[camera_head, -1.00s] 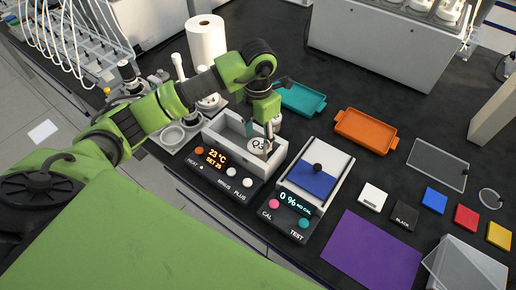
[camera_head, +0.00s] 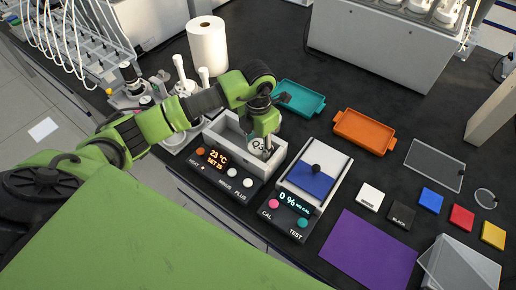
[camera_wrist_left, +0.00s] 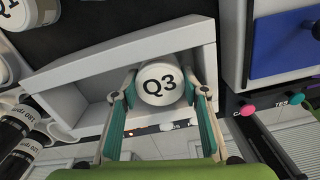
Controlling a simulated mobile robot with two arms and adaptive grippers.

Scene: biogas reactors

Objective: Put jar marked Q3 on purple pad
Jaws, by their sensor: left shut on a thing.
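The jar marked Q3 (camera_wrist_left: 160,84) has a white lid with black lettering. It is inside the white open-topped box of the heater (camera_head: 222,143), near the box's right end in the head view. My left gripper (camera_wrist_left: 160,100) reaches down over the box with its teal fingers on either side of the jar, shut on it. In the head view the left gripper (camera_head: 262,138) partly covers the jar lid (camera_head: 257,144). The purple pad (camera_head: 370,248) lies flat and bare on the dark bench at the front right. My right gripper is not in view.
A tester with a blue and white top (camera_head: 315,175) stands between the heater and the pad. Teal (camera_head: 299,97) and orange (camera_head: 364,131) trays lie behind. Colour blocks and a clear box (camera_head: 460,265) are right of the pad. Another jar (camera_wrist_left: 10,12) stands outside the heater box.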

